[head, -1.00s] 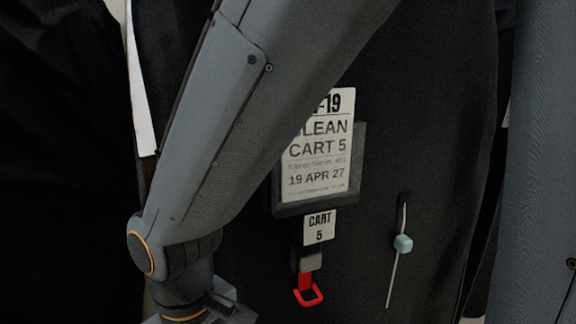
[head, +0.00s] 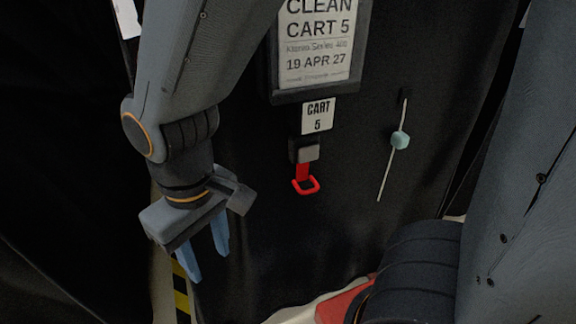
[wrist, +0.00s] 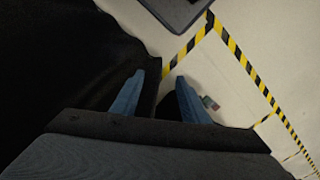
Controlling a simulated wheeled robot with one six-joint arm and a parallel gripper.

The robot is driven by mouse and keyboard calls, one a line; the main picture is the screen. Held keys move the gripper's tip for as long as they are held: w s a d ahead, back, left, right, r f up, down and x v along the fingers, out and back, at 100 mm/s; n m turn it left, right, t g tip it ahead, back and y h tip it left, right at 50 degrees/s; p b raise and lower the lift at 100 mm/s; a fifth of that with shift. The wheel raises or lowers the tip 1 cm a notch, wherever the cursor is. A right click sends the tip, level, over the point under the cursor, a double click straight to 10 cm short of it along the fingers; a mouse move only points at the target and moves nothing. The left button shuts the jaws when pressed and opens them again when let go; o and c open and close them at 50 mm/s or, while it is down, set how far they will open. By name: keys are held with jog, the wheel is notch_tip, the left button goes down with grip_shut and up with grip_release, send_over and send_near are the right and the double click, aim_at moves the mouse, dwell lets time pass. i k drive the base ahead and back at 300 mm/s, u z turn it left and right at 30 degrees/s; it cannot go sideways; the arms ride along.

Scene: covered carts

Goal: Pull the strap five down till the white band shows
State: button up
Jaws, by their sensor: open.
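The red strap (head: 304,180) hangs from a grey and black buckle (head: 305,151) on the dark cart cover, below a white tag reading "CART 5" (head: 318,116). It ends in a red loop, and no white band shows on it. My gripper (head: 207,262) is open and empty, pointing down, to the left of the strap and lower than it, apart from it. In the wrist view my two blue fingers (wrist: 157,100) are spread with nothing between them. The strap is not in the wrist view.
A framed sign reading "CLEAN CART 5" (head: 316,45) is above the tag. A pale teal bead on a thin cord (head: 400,140) hangs to the right. Yellow-black floor tape (wrist: 235,45) crosses the pale floor. A dark cover (wrist: 60,60) is close on the wrist view's left.

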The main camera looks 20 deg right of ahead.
aim_at(310, 191)
jog(key=u, duration=0.85)
jog(key=k, duration=1.2)
jog(key=z, duration=1.35)
jog(key=i, duration=0.5)
jog(key=u, duration=0.05)
